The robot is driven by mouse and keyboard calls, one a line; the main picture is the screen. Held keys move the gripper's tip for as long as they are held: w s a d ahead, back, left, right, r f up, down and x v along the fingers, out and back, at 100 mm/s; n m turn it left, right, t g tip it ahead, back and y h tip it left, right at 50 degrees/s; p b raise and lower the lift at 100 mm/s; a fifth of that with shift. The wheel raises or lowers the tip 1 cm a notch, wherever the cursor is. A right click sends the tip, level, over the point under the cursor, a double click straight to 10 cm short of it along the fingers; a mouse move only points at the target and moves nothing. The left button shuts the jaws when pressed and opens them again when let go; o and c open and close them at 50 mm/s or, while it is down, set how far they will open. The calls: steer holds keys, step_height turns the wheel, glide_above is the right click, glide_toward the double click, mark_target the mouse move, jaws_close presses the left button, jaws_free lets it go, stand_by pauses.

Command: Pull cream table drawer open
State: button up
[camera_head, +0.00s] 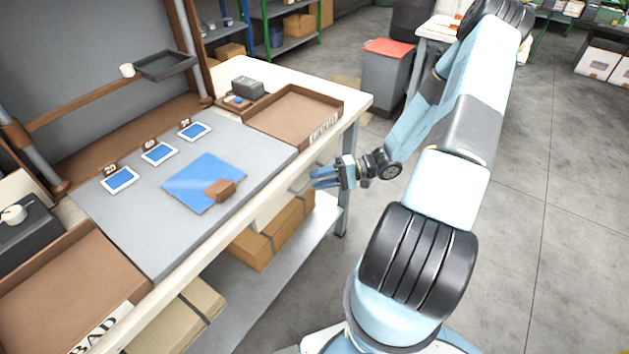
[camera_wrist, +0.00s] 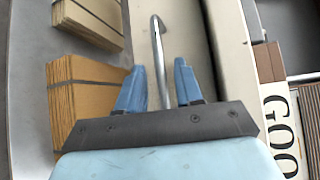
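The cream drawer (camera_head: 268,207) is under the front edge of the worktable, and its front looks flush with the table; in the wrist view its front (camera_wrist: 190,42) is a pale panel. Its metal bar handle (camera_wrist: 157,50) runs lengthwise in the wrist view; in the head view it is partly hidden by my gripper. My gripper (camera_head: 322,177) is at the drawer's right part, level with the handle. In the wrist view my gripper (camera_wrist: 159,85) is open, with the handle between its blue fingers and gaps on both sides. Contact cannot be told.
The cream table edge (camera_head: 360,103) and the brown GOOD tray (camera_head: 335,112) lie above the drawer. Cardboard boxes (camera_head: 258,248) stand on the shelf below, and show beside the left finger in the wrist view (camera_wrist: 90,95). The floor (camera_head: 520,250) on the right is clear.

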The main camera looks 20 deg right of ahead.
steer(key=shift+w+a+f, duration=0.1)
steer(key=shift+a, duration=0.55)
steer(key=shift+w+a+f, duration=0.1)
steer(key=shift+a, duration=0.5)
jaws_close()
